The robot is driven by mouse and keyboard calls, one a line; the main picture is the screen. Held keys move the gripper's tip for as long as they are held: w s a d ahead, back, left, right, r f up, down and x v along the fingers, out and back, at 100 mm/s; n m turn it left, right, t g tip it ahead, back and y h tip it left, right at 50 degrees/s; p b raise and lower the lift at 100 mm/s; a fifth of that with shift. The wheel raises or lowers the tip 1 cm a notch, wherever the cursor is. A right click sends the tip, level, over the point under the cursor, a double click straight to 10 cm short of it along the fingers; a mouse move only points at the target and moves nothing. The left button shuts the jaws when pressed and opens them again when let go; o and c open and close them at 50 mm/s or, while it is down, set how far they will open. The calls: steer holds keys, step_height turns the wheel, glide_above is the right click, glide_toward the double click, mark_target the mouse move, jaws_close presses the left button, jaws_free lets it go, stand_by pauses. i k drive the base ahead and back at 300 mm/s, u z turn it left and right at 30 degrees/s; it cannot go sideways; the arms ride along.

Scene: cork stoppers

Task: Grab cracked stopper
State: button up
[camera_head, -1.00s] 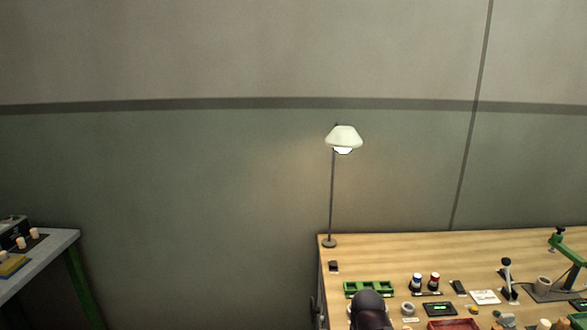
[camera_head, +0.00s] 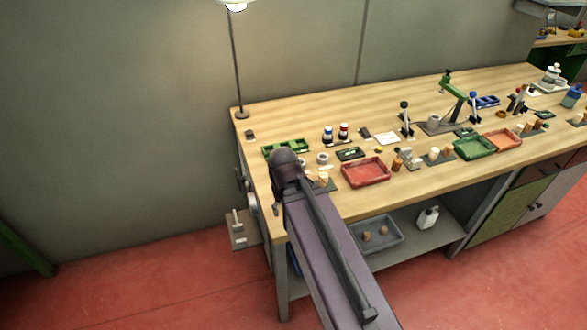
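Small cork-coloured stoppers stand on the wooden workbench (camera_head: 300,118). One is beside my arm (camera_head: 323,181), a browner one is right of the red tray (camera_head: 397,164), and a pair is on a dark mat (camera_head: 434,153). More stand farther right (camera_head: 519,127). Two brown pieces (camera_head: 367,236) lie in a grey bin on the lower shelf. All are too small to tell which is cracked. My purple arm reaches up over the bench's front left part. Its dark rounded joint hides what is behind it, and my gripper cannot be made out.
On the bench are a red tray (camera_head: 366,187), a green tray (camera_head: 475,157), an orange tray (camera_head: 503,145), a green divided tray (camera_head: 286,148) and a green-armed press (camera_head: 453,90). A lamp (camera_head: 234,60) stands at the back left. The bench's back strip is mostly clear.

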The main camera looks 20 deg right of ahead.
mark_target(323, 180)
steer(key=u, duration=1.05)
steer(key=k, duration=0.65)
steer(key=z, duration=1.05)
